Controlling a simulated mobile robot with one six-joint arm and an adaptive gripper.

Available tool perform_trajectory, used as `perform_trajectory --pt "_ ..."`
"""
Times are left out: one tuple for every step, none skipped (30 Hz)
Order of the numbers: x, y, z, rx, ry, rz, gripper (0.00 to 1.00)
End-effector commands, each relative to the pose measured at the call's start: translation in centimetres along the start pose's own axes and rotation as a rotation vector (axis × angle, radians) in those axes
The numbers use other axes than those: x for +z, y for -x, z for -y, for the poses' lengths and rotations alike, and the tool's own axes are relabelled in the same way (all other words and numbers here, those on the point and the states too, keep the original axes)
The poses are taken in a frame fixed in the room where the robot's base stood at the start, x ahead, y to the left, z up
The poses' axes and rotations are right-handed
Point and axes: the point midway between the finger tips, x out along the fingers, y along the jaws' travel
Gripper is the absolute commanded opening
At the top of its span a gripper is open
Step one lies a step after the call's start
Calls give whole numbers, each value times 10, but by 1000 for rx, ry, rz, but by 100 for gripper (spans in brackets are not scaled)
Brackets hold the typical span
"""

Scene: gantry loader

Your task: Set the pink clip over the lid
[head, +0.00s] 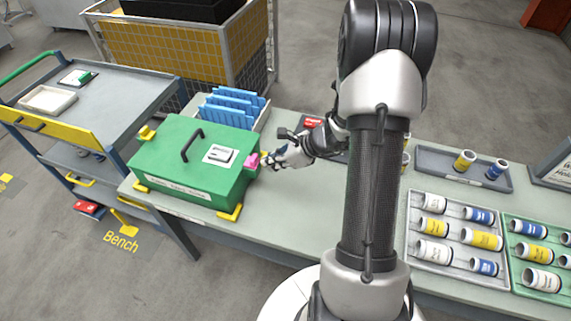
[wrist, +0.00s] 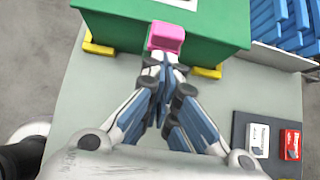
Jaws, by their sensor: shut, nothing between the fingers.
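The green box with its lid (head: 188,168) and a black handle sits at the left end of the bench; its side fills the top of the wrist view (wrist: 120,17). The pink clip (head: 252,161) is at the box's right side, and in the wrist view the pink clip (wrist: 166,37) shows against the green wall near its upper edge. My gripper (head: 270,160) is shut with its fingertips right at the clip; in the wrist view the fingertips (wrist: 160,62) meet just below it. Whether they touch the clip I cannot tell. Nothing shows between the fingers.
Yellow corner blocks (head: 230,212) stand around the box. A rack of blue folders (head: 232,105) stands behind it. A dark tray with a red box (head: 313,122) lies behind my gripper. Trays of cylinders (head: 458,240) fill the right side. The bench in front of my gripper is clear.

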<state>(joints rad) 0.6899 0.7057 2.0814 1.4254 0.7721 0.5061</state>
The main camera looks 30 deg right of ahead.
Motion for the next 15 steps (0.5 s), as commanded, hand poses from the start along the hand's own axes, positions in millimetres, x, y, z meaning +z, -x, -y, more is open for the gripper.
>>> perform_trajectory --pt "4 -4 0 1 2 0 0" --pt "5 -5 0 1 1 0 0" --pt "6 -6 0 0 1 0 0" --pt "7 -7 0 0 1 0 0" --pt "8 -8 0 0 1 0 0" --pt "8 -8 0 0 0 0 0" --pt "9 -8 0 0 0 0 0" --pt "9 -8 0 0 0 0 0" --pt "9 -8 0 0 0 0 0" --pt "9 -8 0 0 0 0 0" --pt "9 -8 0 0 0 0 0" --pt "9 -8 0 0 0 0 0" --pt "9 -8 0 0 0 0 0" --pt "9 -8 0 0 0 0 0" --pt "9 -8 0 0 0 0 0"
